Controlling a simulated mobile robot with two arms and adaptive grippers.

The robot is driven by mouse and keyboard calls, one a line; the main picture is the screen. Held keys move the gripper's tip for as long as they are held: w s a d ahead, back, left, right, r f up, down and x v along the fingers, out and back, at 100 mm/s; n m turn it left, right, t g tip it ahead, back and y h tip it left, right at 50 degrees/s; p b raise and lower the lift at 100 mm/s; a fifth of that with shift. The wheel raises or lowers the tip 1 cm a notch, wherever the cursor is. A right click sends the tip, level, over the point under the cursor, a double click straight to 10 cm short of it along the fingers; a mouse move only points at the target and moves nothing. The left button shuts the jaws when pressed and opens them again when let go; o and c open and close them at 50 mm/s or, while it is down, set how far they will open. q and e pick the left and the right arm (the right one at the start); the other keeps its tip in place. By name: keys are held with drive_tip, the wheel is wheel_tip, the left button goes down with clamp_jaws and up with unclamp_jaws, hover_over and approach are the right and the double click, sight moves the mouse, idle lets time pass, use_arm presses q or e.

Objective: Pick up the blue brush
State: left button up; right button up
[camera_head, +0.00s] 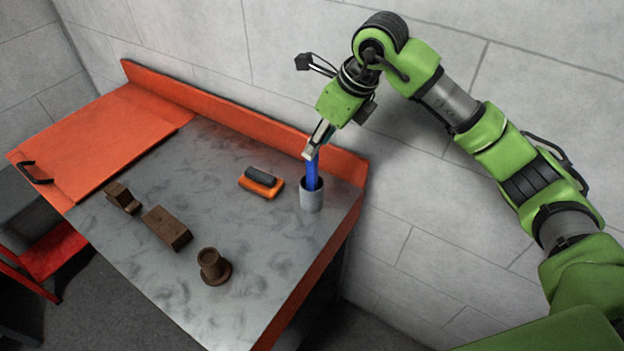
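The blue brush (313,172) stands upright in a small grey cup (312,199) near the right end of the workbench. Its lower end is hidden inside the cup. My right gripper (313,151) comes down from above and its fingertips are at the top of the brush. The fingers look close together around the brush's upper end, but I cannot tell whether they are shut on it. My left gripper is not in view.
The metal workbench (230,215) has a raised orange back edge (250,115). An orange-and-black block (262,182) lies left of the cup. Brown parts (167,228) and a brown flanged piece (213,266) stand nearer the front. An orange panel (100,135) covers the left end.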

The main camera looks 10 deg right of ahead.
sight(311, 167)
drive_tip(key=p+x, duration=0.2)
drive_tip(key=x, duration=0.2)
drive_tip(key=shift+f, duration=0.6)
clamp_jaws()
drive_tip(key=shift+w, duration=0.1)
